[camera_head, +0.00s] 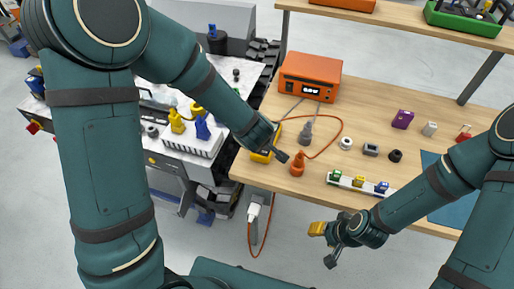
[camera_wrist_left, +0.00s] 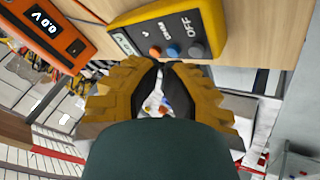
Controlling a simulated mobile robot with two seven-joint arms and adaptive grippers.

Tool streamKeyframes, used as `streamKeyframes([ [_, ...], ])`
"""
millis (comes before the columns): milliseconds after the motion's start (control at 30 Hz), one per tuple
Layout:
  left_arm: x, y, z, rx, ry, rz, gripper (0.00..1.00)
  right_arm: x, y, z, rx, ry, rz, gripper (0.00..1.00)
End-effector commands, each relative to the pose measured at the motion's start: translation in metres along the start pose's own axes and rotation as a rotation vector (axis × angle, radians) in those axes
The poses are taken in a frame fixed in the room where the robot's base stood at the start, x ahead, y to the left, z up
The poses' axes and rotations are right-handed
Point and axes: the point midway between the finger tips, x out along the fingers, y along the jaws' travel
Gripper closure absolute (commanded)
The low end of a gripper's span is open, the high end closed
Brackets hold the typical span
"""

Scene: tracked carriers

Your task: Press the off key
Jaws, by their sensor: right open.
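A yellow meter (camera_head: 262,155) lies at the left edge of the wooden table. In the left wrist view the yellow meter (camera_wrist_left: 165,25) shows its grey face with an orange key (camera_wrist_left: 155,51), a blue key (camera_wrist_left: 173,51) and a grey key (camera_wrist_left: 195,50) beside the word OFF. My left gripper (camera_wrist_left: 163,66) looks shut and empty, its tips just short of the key row in that view. I cannot tell whether it touches. In the head view my left arm partly covers the meter. My right gripper (camera_head: 326,244) is open and empty off the table's front edge.
An orange power supply (camera_head: 310,75) with a lit display stands behind the meter; it also shows in the left wrist view (camera_wrist_left: 48,38). A red cable crosses the table near an orange plug (camera_head: 298,164) and a grey plug (camera_head: 305,134). A white rail (camera_head: 345,181) with small blocks lies right.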

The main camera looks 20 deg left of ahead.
Motion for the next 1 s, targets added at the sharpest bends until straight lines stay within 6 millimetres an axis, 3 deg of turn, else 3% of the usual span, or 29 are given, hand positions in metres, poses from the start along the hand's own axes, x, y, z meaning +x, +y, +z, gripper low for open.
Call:
streamKeyframes([
  [1000, 0.0068, -0.0036, 0.0038, 0.0, 0.0, 0.0, 1.0, 0.0047, 0.0018, 0.0005, 0.0, 0.0, 0.0, 0.53],
])
